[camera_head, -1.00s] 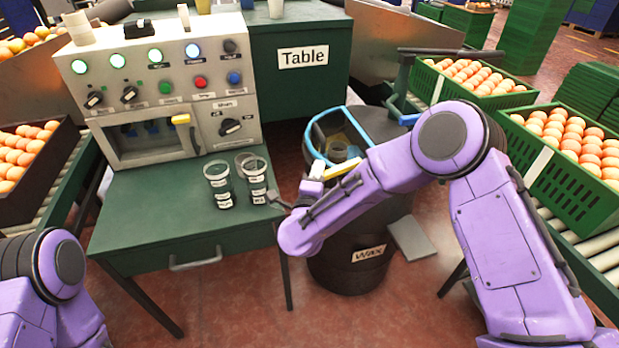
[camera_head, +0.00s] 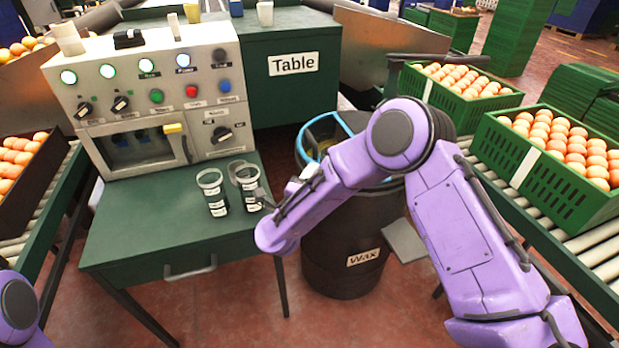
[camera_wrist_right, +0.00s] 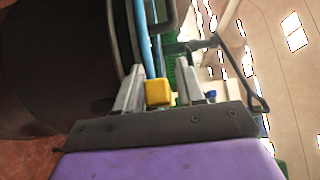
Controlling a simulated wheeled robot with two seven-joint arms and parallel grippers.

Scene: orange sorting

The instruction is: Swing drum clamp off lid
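The dark wax drum (camera_head: 340,270) stands right of the green table, marked with a "Wax" label. A blue band (camera_head: 303,148), apparently the clamp, curves along the left and back of its top. My right arm crosses in front and hides much of the lid and the band's right side. My right gripper (camera_wrist_right: 158,90) is at the drum's top edge in the wrist view. A yellow block (camera_wrist_right: 158,93) sits between its two fingers, with the blue band just beyond. Whether the fingers press on it is unclear. My left gripper is out of view; only part of the left arm shows.
A grey plate (camera_head: 404,241) lies beside the drum.

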